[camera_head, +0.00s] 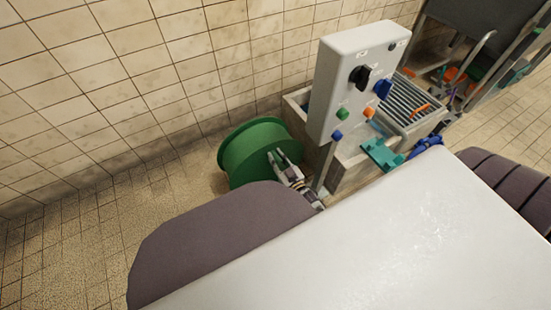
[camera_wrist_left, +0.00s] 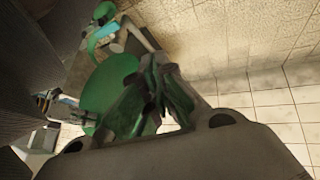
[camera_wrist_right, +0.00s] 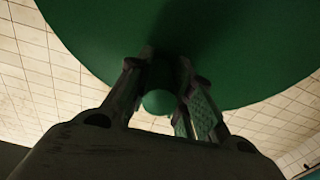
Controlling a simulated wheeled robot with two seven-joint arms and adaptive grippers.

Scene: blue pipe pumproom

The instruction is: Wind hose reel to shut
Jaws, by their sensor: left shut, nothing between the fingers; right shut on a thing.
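The green hose reel (camera_head: 258,148) stands on the floor by the tiled wall, left of the grey control box. My right gripper (camera_head: 281,158) is at the reel's near face. In the right wrist view its fingers (camera_wrist_right: 158,85) are shut around the reel's green handle knob (camera_wrist_right: 158,103), below the reel's large green disc (camera_wrist_right: 200,50). My left gripper does not show clearly in the head view. In the left wrist view its fingers (camera_wrist_left: 156,88) are together and empty, in front of a round green disc (camera_wrist_left: 108,85) that looks like the reel.
The grey control box (camera_head: 352,85) with coloured knobs stands on a post right of the reel. Behind it is a trough (camera_head: 348,165) with a grate (camera_head: 403,102). A teal piece (camera_head: 381,153) and blue valve (camera_head: 428,145) lie right. Floor at left (camera_head: 90,240) is clear.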

